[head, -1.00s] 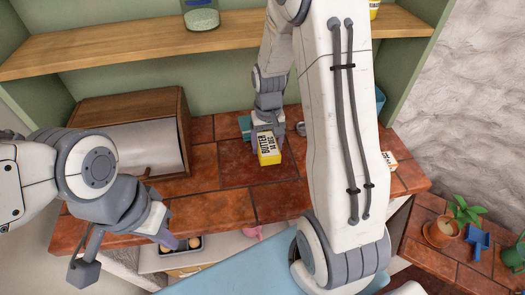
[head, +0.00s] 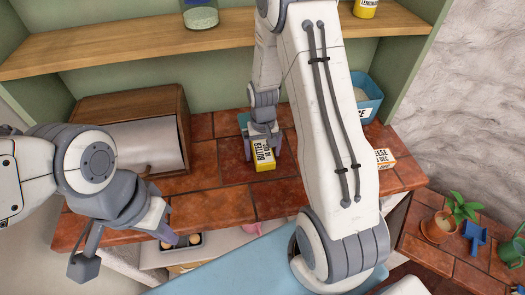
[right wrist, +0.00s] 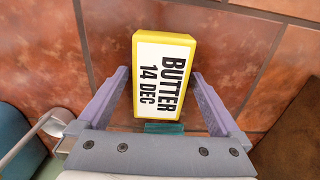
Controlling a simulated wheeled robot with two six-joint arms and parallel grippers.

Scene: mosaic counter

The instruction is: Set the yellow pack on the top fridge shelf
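The yellow pack (head: 263,155), with a white label reading BUTTER 14 DEC, lies on the red tiled counter. It also shows in the right wrist view (right wrist: 162,80). My right gripper (head: 262,150) is over the pack, its open fingers on either side. In the right wrist view narrow gaps show between pack and fingers (right wrist: 161,75). My left gripper (head: 125,252) is open and empty over the counter's front left edge. Below the counter is a pale open compartment (head: 225,243), apparently the fridge, beside a light blue panel (head: 235,272). Its shelves are mostly hidden.
A wooden box with a pale front (head: 140,148) stands at the counter's left. A blue bin (head: 368,98) and a cheese pack (head: 384,158) are right of my right arm. A wooden shelf (head: 130,42) runs above the back. A plant pot (head: 440,229) stands at lower right.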

